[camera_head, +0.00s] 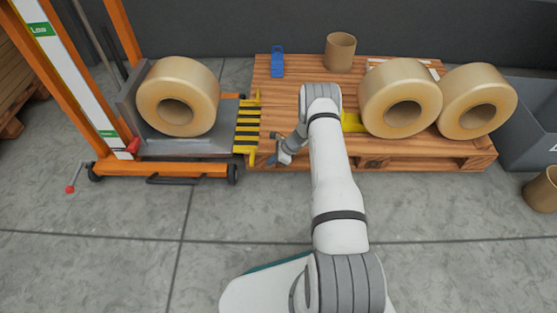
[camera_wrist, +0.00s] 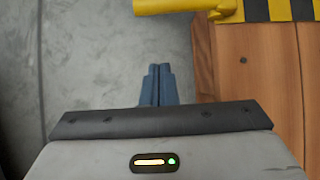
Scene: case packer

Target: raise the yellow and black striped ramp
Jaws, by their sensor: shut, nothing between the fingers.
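The yellow and black striped ramp (camera_head: 247,127) lies flat between the orange lifter's platform and the wooden pallet, its right edge on the pallet. In the wrist view the ramp's striped edge (camera_wrist: 280,10) shows at the top right, with a yellow bar (camera_wrist: 172,6) sticking out to its left. My gripper (camera_head: 272,160) is beside the ramp's near right corner, at the pallet's front edge. In the wrist view its blue fingertips (camera_wrist: 157,72) are together, with nothing between them, a short way below the yellow bar and apart from it.
An orange lifter (camera_head: 160,168) holds a big tape roll (camera_head: 178,97) on its platform. The pallet (camera_head: 290,85) carries two more rolls (camera_head: 400,98), a cardboard core (camera_head: 340,52), a blue tool (camera_head: 277,62) and a yellow piece (camera_head: 352,122). A grey bin (camera_head: 530,120) stands right. The front floor is clear.

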